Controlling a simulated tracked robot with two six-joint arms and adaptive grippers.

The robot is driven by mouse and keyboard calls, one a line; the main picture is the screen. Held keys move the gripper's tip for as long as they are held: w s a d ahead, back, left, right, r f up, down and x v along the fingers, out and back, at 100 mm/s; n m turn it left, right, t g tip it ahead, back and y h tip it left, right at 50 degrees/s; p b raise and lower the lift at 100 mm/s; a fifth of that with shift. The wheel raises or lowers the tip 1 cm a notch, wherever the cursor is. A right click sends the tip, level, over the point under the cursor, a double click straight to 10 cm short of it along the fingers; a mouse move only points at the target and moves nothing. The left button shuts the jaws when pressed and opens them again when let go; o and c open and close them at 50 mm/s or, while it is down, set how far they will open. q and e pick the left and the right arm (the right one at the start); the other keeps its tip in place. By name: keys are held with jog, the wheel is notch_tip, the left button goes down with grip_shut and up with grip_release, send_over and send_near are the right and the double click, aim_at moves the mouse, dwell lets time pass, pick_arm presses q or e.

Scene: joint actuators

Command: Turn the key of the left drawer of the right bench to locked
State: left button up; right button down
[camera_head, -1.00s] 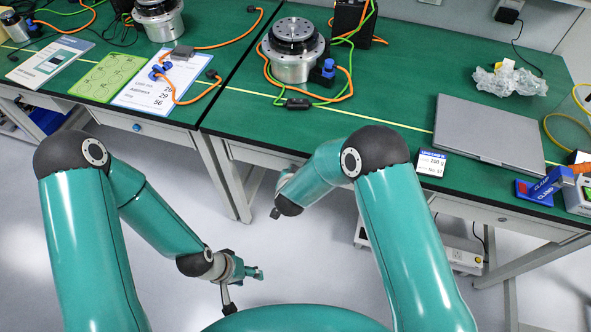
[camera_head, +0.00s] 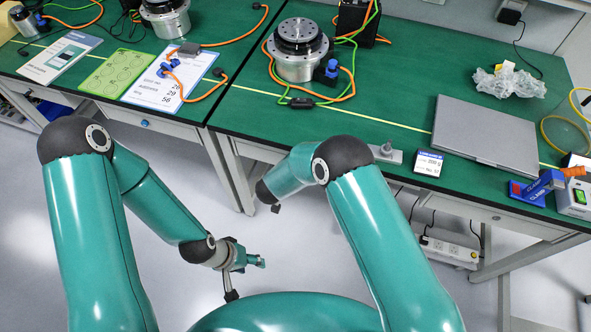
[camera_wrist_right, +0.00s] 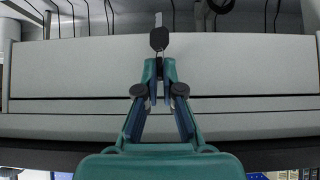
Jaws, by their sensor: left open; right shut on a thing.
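In the right wrist view, my right gripper (camera_wrist_right: 159,70) is shut on the key. The key's dark head (camera_wrist_right: 159,39) shows at the fingertips, with a thin pale metal piece (camera_wrist_right: 158,19) beyond it. A light grey drawer front (camera_wrist_right: 240,70) spans the view behind it. I cannot tell the key's turn position. In the head view, my right forearm (camera_head: 288,176) reaches to the front edge of the right bench (camera_head: 400,120); the key and fingertips are hidden there. My left gripper (camera_head: 247,279) is open and empty, low over the floor in front of the benches.
On the right bench are a motor (camera_head: 298,52), a closed laptop (camera_head: 487,133), a label card (camera_head: 428,163), a grey plate with a knob (camera_head: 386,153) and a blue clamp (camera_head: 540,186). A power strip (camera_head: 449,250) sits below. Bench legs stand near my arms.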

jog(key=c, duration=1.3)
grip_release()
jog(key=shift+s+f, duration=0.1)
jog(key=shift+f, duration=0.25)
jog(key=shift+r, duration=0.1)
jog(key=shift+r, duration=0.1)
jog(key=shift+v, duration=3.95)
